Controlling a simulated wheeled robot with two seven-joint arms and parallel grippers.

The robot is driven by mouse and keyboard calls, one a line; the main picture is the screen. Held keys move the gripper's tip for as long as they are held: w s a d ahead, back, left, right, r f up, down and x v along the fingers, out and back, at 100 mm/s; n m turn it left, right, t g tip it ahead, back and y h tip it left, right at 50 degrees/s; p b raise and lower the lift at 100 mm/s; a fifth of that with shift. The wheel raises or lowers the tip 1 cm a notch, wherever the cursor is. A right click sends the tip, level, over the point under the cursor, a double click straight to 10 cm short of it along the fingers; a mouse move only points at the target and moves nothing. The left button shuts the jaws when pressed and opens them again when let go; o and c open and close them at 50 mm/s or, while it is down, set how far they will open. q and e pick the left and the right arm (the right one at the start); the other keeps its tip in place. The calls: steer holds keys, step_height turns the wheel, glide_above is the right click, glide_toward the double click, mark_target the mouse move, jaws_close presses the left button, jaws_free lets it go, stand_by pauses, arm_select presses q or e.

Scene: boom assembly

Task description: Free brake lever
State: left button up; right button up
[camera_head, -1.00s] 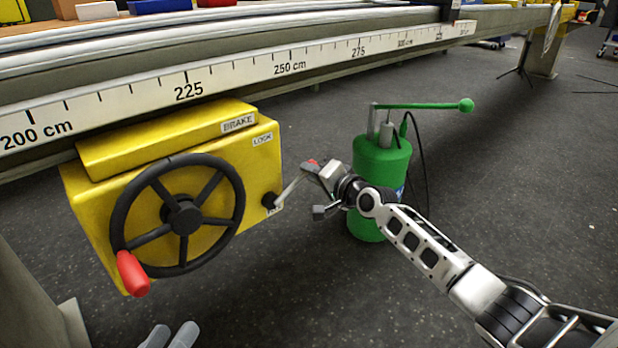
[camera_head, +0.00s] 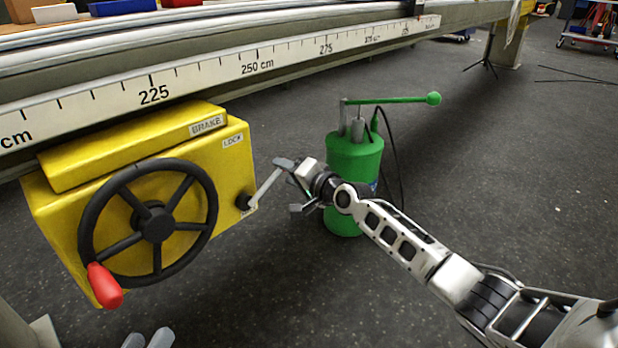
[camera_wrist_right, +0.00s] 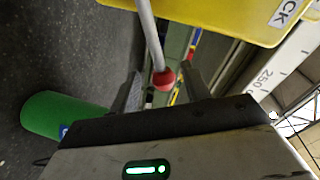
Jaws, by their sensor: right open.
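The yellow brake box (camera_head: 235,165) hangs under the beam at the left and bears BRAKE and LOCK labels. The brake lever (camera_head: 266,186) is a thin grey rod slanting up and right from a dark pivot on the box's right side. In the right wrist view, its red knob (camera_wrist_right: 163,80) lies between the fingers of my right gripper (camera_wrist_right: 163,90), which is open. In the head view, my right gripper (camera_head: 288,185) is at the lever's outer end and the knob is hidden. My left gripper (camera_head: 148,341) shows only its fingertips at the bottom edge.
A black handwheel (camera_head: 153,222) with a red handle (camera_head: 105,286) is on the box's front. A green pump canister (camera_head: 354,152) with a long green handle stands just behind my right gripper. The long beam with a scale (camera_head: 210,78) runs above.

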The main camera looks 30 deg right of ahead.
arm_select(q)
steer(key=f+m+y+p, duration=0.1)
steer(key=p, duration=0.1)
steer(key=a+f+m+g+y+p, duration=0.1)
steer(key=p, duration=0.2)
steer(key=shift+s+a+p, duration=0.25)
steer(key=shift+a+p, duration=0.05)
arm_select(e)
steer(key=v, duration=1.5)
arm_select(q)
steer(key=shift+g, duration=0.3)
arm_select(e)
steer(key=shift+s+r, duration=0.1)
steer(key=shift+r, duration=0.15)
